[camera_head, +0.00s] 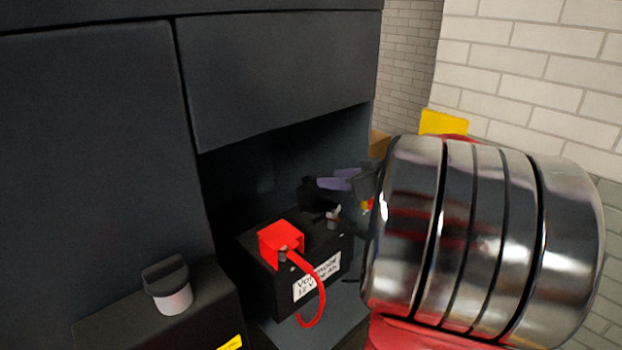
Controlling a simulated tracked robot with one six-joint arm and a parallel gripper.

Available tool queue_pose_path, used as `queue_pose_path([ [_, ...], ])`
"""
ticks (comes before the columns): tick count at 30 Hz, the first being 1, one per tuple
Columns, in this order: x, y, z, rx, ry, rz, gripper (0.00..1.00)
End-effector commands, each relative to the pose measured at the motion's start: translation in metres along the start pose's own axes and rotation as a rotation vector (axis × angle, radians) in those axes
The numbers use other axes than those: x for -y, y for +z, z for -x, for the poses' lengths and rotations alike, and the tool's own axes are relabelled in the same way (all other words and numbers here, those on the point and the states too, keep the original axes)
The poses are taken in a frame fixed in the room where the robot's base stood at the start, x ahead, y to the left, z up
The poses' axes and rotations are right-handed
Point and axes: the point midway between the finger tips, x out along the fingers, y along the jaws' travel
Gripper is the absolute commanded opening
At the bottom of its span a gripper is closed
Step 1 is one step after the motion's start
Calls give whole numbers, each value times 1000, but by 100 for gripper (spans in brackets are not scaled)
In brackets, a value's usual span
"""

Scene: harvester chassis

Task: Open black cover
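A black battery (272,285) with a white label sits in the recess of the dark chassis. A red cover (281,240) stands on its left part, with a red cable looping down the front. The black cover (309,193) is a small dark shape at the back right of the battery and appears raised. A metallic terminal (333,216) shows just in front of it. My gripper (326,183), with purple fingers, comes in from the right at the black cover's upper edge. Contact and the gap between the fingers cannot be made out.
Dark chassis panels (95,150) rise at the left, and one overhangs the recess. A black box with a grey-white capped fitting (172,286) stands at the lower left. A pale brick wall (535,60) is behind at the right. My shiny arm hides the right side of the recess.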

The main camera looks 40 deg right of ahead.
Motion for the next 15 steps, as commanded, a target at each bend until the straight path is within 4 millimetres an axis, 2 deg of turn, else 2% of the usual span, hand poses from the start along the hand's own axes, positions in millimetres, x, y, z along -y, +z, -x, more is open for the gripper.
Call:
queue_pose_path([
  [3,2,1,-20,2,-4,-1,38],
  [15,1,0,-80,0,-3,0,38],
])
